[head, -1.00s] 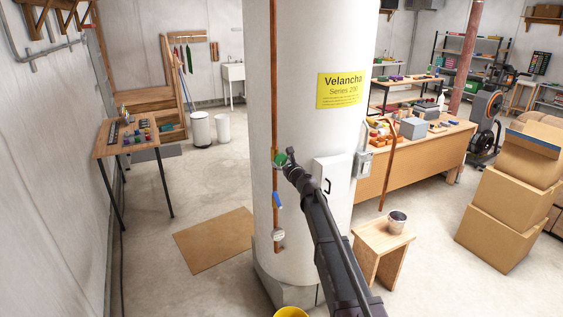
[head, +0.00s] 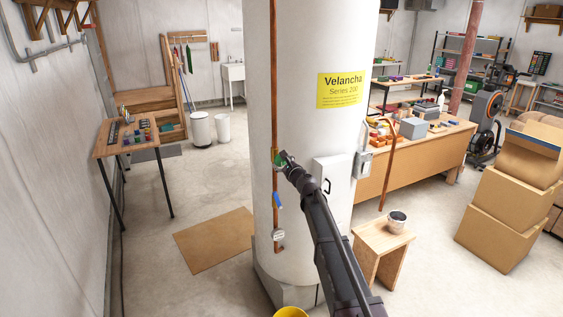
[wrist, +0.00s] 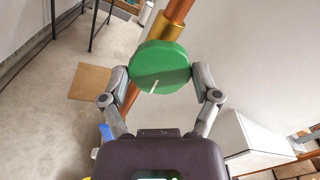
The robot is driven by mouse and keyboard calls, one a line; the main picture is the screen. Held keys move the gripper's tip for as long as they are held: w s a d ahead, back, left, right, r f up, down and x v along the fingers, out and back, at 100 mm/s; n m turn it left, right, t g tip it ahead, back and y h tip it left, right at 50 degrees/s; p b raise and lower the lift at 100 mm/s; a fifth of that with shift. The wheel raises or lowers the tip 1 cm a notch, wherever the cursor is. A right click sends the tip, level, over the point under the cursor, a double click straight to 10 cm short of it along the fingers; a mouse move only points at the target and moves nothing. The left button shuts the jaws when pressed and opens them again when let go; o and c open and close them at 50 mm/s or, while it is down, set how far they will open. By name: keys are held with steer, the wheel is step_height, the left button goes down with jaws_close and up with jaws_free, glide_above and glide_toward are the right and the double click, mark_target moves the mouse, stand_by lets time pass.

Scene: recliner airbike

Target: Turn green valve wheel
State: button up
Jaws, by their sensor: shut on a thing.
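The green valve wheel (wrist: 160,66) sits on the copper pipe, facing my wrist camera, with a short white mark on its lower face. My gripper (wrist: 160,78) has one finger on each side of the wheel and is shut on its rim. In the head view, the green valve wheel (head: 279,158) is a small patch mostly hidden behind my gripper (head: 283,161). The copper pipe (head: 273,90) runs vertically up the front of the white tank (head: 310,40).
Below the wheel, a blue lever (head: 277,200) and a round gauge (head: 278,235) are on the same pipe. A white box (head: 331,176) with a black handle is on the tank just right of my gripper. A wooden stool (head: 382,240) holds a metal bucket (head: 396,221).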

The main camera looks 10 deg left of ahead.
steer(key=shift+n, duration=1.6)
steer(key=o, duration=0.6)
steer(key=shift+o, duration=0.2)
steer(key=shift+s, duration=0.15)
steer(key=shift+v, duration=2.4)
